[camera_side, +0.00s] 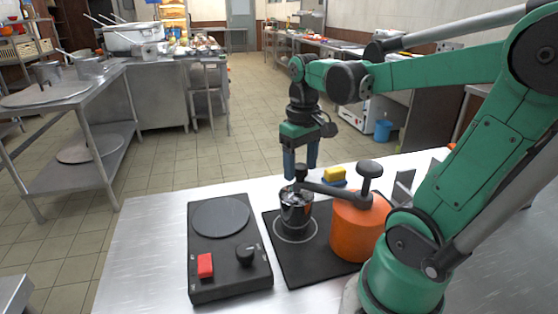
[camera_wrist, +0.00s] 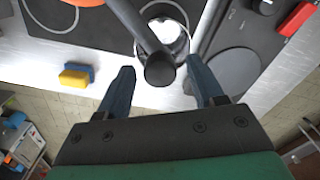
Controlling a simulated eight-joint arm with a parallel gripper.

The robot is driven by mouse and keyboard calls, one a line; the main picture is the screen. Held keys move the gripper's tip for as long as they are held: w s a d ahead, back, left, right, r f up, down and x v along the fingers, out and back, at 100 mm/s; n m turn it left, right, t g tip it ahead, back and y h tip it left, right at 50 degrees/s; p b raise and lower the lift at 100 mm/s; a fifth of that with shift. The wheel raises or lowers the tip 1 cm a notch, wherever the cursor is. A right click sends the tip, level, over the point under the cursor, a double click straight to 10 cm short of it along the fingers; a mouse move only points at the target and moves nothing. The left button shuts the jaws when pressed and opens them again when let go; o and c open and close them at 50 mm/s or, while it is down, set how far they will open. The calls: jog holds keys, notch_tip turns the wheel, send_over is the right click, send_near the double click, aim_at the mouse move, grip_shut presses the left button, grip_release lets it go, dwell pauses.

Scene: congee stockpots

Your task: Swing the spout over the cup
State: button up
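An orange round pot (camera_side: 356,226) with a dark knob on top stands on a black mat. A dark spout arm (camera_side: 335,188) reaches left from it and ends in a dark upright knob (camera_side: 301,172). A shiny metal cup (camera_side: 296,214) stands upright within a pale ring on the mat, close below the spout's end. My gripper (camera_side: 301,168) points down there. In the wrist view the open fingers (camera_wrist: 160,66) are apart on either side of the spout's end knob (camera_wrist: 160,71); gaps show on both sides. The spout arm partly covers the cup (camera_wrist: 172,33).
A black unit (camera_side: 229,258) with a round plate, a red switch and a knob lies left of the mat. A yellow and blue sponge (camera_side: 334,176) lies behind the pot. The metal table (camera_side: 150,245) is clear at left. A second pale ring (camera_wrist: 62,28) marks the mat.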

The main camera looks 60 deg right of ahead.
jog(key=shift+r, duration=0.15)
jog(key=shift+r, duration=3.35)
jog(key=w+a+f+n+t, duration=0.4)
jog(key=a+f+t, duration=0.3)
jog(key=a, duration=0.5)
jog(key=shift+w+f, duration=0.15)
jog(key=shift+w, duration=0.35)
